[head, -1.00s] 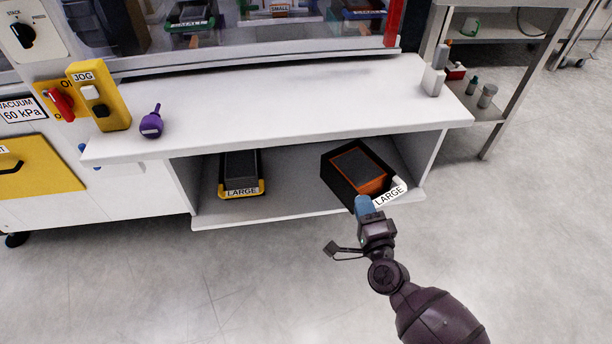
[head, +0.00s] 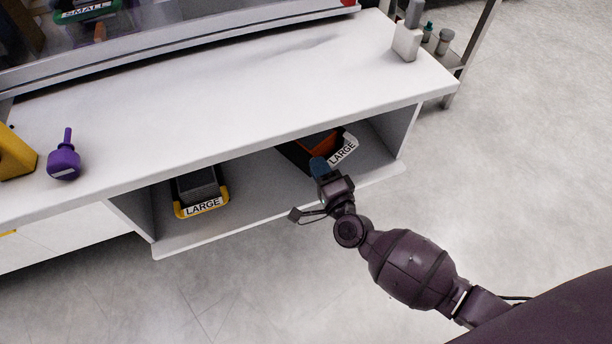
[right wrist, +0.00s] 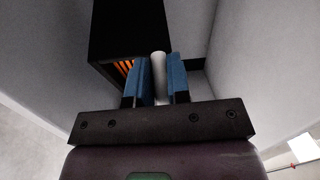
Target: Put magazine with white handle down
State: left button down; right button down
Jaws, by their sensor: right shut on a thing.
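The magazine with the white handle (head: 346,148) is a black box with orange inside and a LARGE label. It is in the right part of the open shelf bay under the white counter, partly hidden by the counter edge and my gripper. My right gripper (head: 319,167) is at its front. In the right wrist view the blue fingers of my right gripper (right wrist: 158,80) are closed on either side of the white handle (right wrist: 159,70), with the black magazine body (right wrist: 122,32) beyond. I cannot tell whether its base touches the shelf. My left gripper is not in view.
A second LARGE magazine with a yellow handle (head: 202,207) stands to the left on the shelf (head: 262,222). The white counter (head: 235,110) above carries a purple bottle (head: 64,160) and a pale grey item (head: 407,40). Open floor lies in front.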

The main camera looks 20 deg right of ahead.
notch_tip(320, 180, down, 6)
jog(key=shift+r+b, duration=0.2)
jog(key=shift+b, duration=1)
jog(key=shift+f, duration=0.2)
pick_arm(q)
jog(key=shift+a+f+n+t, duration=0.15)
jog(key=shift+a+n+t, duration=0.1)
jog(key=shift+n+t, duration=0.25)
pick_arm(e)
jog(key=shift+r, duration=0.2)
jog(key=shift+f, duration=0.2)
jog(key=c, duration=1.1)
grip_release()
